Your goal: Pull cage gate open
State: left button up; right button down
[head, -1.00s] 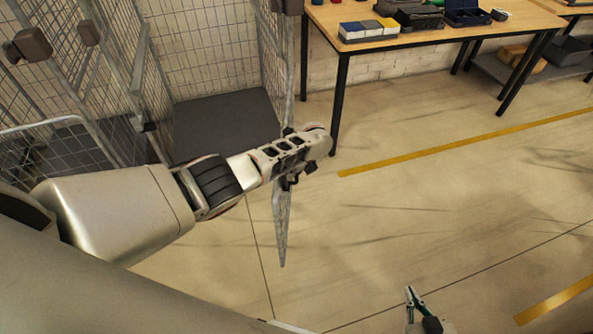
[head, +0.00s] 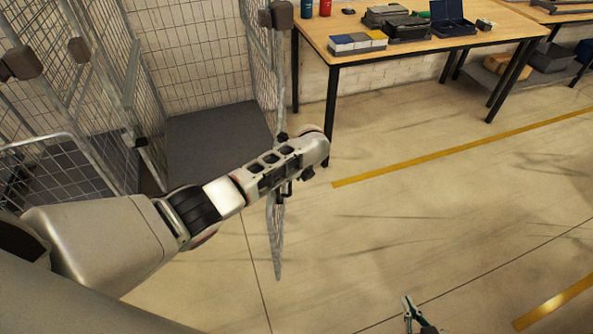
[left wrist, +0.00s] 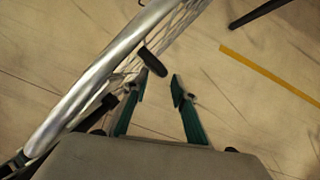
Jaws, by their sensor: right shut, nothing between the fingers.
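The cage gate (head: 276,240) is a grey metal tube frame with mesh, seen nearly edge-on right of the cage's dark floor. My left arm crosses in front of its middle and hides part of it. In the left wrist view the gate's tube (left wrist: 95,80) runs diagonally up the left side. A short dark handle-like piece (left wrist: 151,62) juts from it, its lower end by the fingertips. My left gripper (left wrist: 161,82) has its green fingers apart; I cannot tell whether they touch the piece. My right gripper (head: 407,300) is shut and empty, low in the head view, away from the gate.
The mesh cage (head: 190,40) stands at the left, with a dark floor panel (head: 215,135). A wooden table (head: 400,48) with boxes and black legs stands behind the gate to the right. The floor right of the gate is clear, with yellow tape lines (head: 450,150).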

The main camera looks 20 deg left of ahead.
pick_arm(q)
jog(key=v, duration=0.7)
